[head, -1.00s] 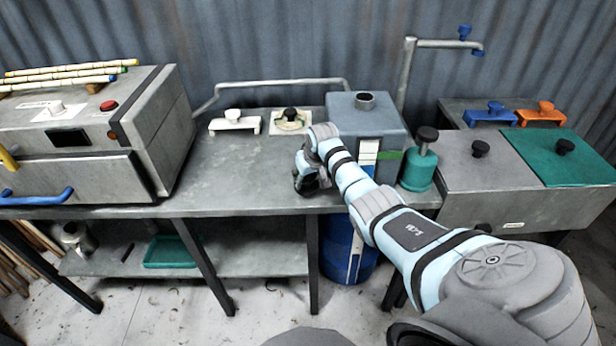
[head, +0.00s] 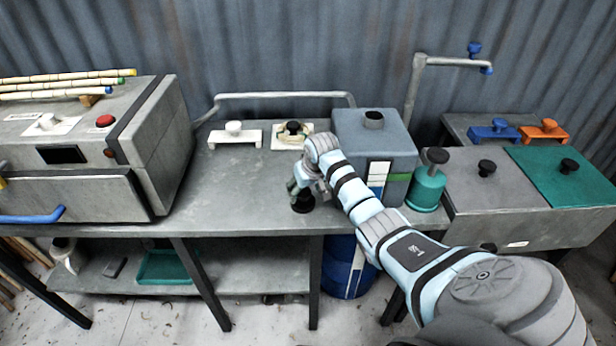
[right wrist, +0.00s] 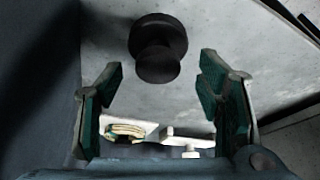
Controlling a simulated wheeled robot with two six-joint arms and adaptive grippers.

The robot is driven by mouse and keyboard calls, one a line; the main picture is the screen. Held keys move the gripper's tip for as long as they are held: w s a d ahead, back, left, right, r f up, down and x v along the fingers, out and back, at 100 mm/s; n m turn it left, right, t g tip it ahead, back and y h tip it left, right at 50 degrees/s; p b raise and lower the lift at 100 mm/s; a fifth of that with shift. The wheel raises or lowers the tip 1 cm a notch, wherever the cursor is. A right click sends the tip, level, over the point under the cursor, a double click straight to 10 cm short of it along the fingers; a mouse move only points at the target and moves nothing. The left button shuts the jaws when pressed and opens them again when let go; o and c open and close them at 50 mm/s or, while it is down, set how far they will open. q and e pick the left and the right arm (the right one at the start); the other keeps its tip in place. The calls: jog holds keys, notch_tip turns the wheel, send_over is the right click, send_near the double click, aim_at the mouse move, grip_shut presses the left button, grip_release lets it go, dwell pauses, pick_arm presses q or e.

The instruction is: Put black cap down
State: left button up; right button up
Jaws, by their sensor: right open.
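The black cap (head: 302,203) is on the grey table near its front edge, just left of the blue-grey tank (head: 374,150). In the right wrist view the black cap (right wrist: 158,48) shows as a round disc with a knob, just beyond the open fingers and apart from them. My right gripper (head: 300,188) is directly above the cap in the head view, fingers pointing down. Its green-padded fingers (right wrist: 162,90) are spread with nothing between them. The tank's top has a round neck (head: 373,120) with no cap on it. My left gripper is out of view.
A green canister (head: 426,188) with a black knob stands right of the tank. A white handled block (head: 235,138) and a white plate with a black knob (head: 292,134) lie behind the gripper. The table to the left is clear up to the grey box (head: 88,150).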

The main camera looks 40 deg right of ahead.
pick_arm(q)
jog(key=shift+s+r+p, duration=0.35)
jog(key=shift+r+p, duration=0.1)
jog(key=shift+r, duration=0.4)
pick_arm(e)
jog(key=v, duration=0.8)
jog(key=shift+s, duration=0.2)
jog(key=w+a+f+n+t, duration=0.25)
jog(key=a+t, duration=0.35)
jog(key=a, duration=0.3)
jog(key=s+f+g, duration=0.1)
jog(key=s+f, duration=0.3)
jog(key=f, duration=0.3)
jog(key=s+a+f+g, duration=0.1)
jog(key=s+f, duration=0.4)
jog(key=f, duration=0.3)
jog(key=s+f+g, duration=0.1)
jog(key=s+f, duration=0.3)
jog(key=f, duration=0.3)
jog(key=s+f+g, duration=0.3)
jog(key=s+f, duration=0.9)
jog(key=s, duration=0.2)
jog(key=s+a+f+g, duration=0.1)
jog(key=s+a+f, duration=0.1)
jog(key=s, duration=0.8)
jog(key=s+a+f+g, duration=0.2)
jog(key=s+f, duration=0.2)
jog(key=s, duration=0.7)
jog(key=shift+s+f+n, duration=0.2)
jog(key=shift+n, duration=0.15)
